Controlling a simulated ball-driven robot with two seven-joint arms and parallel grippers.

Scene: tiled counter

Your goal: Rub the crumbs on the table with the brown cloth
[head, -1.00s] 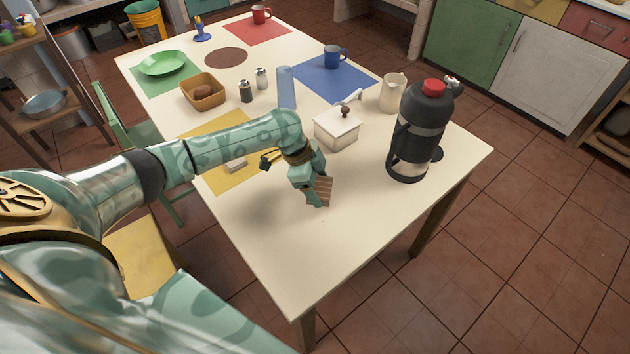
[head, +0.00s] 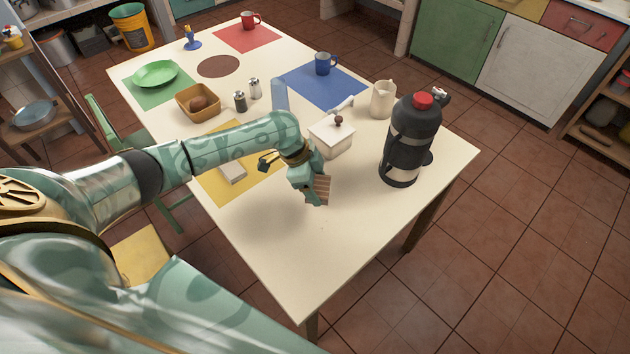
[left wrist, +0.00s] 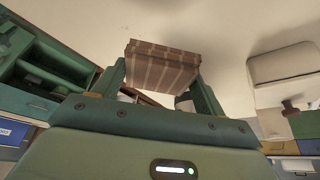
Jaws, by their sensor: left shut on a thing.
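My left gripper (head: 314,194) is over the near part of the cream table (head: 270,245), shut on the brown striped cloth (head: 322,187). The cloth looks like a folded block. In the left wrist view the cloth (left wrist: 161,66) sits between the two fingers (left wrist: 160,88), with the tabletop behind it. A few tiny dark crumbs (left wrist: 88,26) show on the table there, left of the cloth. I cannot make out crumbs clearly in the head view. Whether the cloth touches the table is unclear. My right gripper is not in view.
A white lidded box (head: 331,138) stands just behind my left gripper. A tall black flask (head: 410,140) with a red cap and a cream jug (head: 382,100) stand to its right. A yellow mat (head: 225,185) lies to its left. The near table corner is clear.

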